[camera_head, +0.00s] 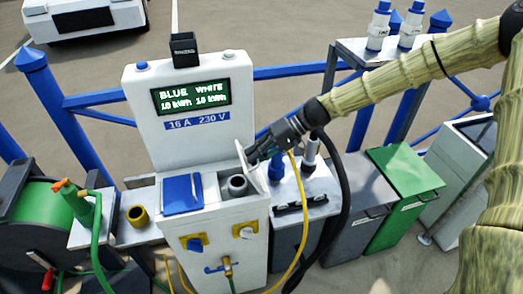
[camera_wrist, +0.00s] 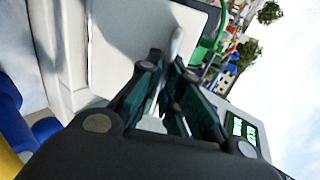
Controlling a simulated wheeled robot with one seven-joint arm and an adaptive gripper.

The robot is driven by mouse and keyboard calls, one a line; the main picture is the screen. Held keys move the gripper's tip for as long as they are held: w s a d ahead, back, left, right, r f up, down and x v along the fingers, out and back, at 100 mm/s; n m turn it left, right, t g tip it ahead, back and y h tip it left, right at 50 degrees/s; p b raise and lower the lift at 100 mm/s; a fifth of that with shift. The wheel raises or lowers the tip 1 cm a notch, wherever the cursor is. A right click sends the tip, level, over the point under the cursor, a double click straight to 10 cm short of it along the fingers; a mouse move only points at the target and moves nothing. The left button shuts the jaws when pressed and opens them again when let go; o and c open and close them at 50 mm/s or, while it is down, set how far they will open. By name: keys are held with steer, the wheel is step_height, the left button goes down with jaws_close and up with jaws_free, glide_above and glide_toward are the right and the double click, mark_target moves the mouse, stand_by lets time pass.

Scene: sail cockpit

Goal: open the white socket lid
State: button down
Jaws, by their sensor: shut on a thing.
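The white socket lid (camera_head: 249,168) stands tilted up at the right edge of its socket well, on top of the white pedestal (camera_head: 215,232). The dark round socket (camera_head: 238,185) shows uncovered to its left. My gripper (camera_head: 256,155) reaches in from the right and is shut on the lid. In the wrist view, the lid's thin edge (camera_wrist: 177,42) lies between my fingertips (camera_wrist: 168,70). The blue lid (camera_head: 183,194) lies flat over the compartment to the left of the open socket.
A yellow cable (camera_head: 300,215) and a black cable (camera_head: 345,215) hang to the right of the pedestal. A green bin (camera_head: 405,170) stands further right, a green hose reel (camera_head: 35,215) at left.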

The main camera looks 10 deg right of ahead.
steer(key=shift+a+f+h+p, duration=0.1)
steer(key=shift+a+h+p, duration=0.3)
steer(key=shift+a+h, duration=0.25)
steer(key=shift+a, duration=0.1)
steer(key=c, duration=1.6)
jaws_free()
steer(key=shift+o, duration=0.2)
steer(key=v, duration=1.2)
steer(key=shift+s, duration=0.1)
